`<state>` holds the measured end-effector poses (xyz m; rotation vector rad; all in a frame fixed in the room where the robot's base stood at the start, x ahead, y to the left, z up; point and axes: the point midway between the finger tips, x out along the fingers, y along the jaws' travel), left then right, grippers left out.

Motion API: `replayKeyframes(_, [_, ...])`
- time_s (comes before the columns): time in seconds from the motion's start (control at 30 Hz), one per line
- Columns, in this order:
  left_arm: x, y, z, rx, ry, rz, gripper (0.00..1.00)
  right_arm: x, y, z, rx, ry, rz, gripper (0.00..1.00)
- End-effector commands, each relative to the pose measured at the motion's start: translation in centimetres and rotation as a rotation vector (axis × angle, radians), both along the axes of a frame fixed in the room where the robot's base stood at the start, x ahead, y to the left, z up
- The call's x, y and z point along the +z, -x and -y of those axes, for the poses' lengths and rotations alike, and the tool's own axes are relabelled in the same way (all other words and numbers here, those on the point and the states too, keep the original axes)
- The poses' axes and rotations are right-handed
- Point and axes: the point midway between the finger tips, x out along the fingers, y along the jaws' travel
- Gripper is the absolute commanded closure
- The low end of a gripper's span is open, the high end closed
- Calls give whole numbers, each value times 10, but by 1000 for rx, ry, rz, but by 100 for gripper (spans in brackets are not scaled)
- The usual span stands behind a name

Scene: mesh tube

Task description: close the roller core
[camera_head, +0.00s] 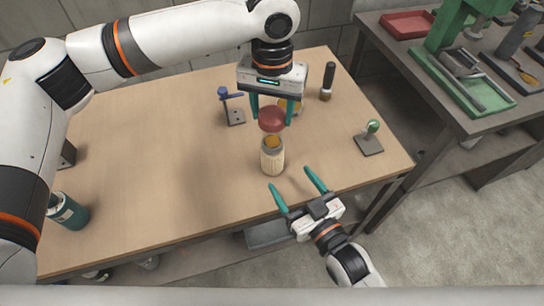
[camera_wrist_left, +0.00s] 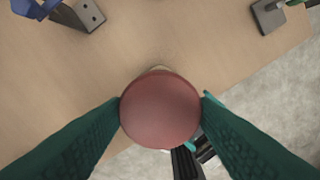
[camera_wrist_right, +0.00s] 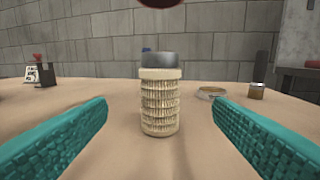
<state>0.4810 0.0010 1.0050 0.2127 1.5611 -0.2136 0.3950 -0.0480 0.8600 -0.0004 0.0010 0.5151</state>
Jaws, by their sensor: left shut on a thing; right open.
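The roller core (camera_head: 272,160) stands upright near the table's front right, a cream ribbed cylinder with a grey upper section in the right wrist view (camera_wrist_right: 160,104). My left gripper (camera_head: 271,115) is shut on a round red cap (camera_head: 272,120), holding it above the core and apart from it. The cap fills the space between the left fingers in the left wrist view (camera_wrist_left: 160,110) and hides most of the core there. My right gripper (camera_head: 289,178) is open and empty at the front of the core, its fingers spread to either side in the right wrist view.
A blue-topped stand (camera_head: 234,112) is behind left of the core. A black-handled brush (camera_head: 327,82) and a green-knobbed stand (camera_head: 369,142) are to the right. A teal can (camera_head: 70,214) is at far left. The table's middle left is clear.

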Motion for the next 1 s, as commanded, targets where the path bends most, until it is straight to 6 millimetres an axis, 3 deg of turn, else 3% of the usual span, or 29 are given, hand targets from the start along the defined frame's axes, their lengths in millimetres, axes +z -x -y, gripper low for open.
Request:
replayKeyframes(0.3, [0, 0, 0, 0, 0, 0, 68, 1, -55, -31, 0, -1, 3, 25])
replayKeyframes(0.5, [0, 0, 0, 0, 0, 0, 68, 1, -77, -43, -1, 0, 1, 25])
replayKeyframes(0.97, [0, 0, 0, 0, 0, 0, 68, 0, -86, -49, 0, 0, 0, 25])
replayKeyframes(1.0, [0, 0, 0, 0, 0, 0, 68, 0, -86, -49, 0, 0, 0, 29])
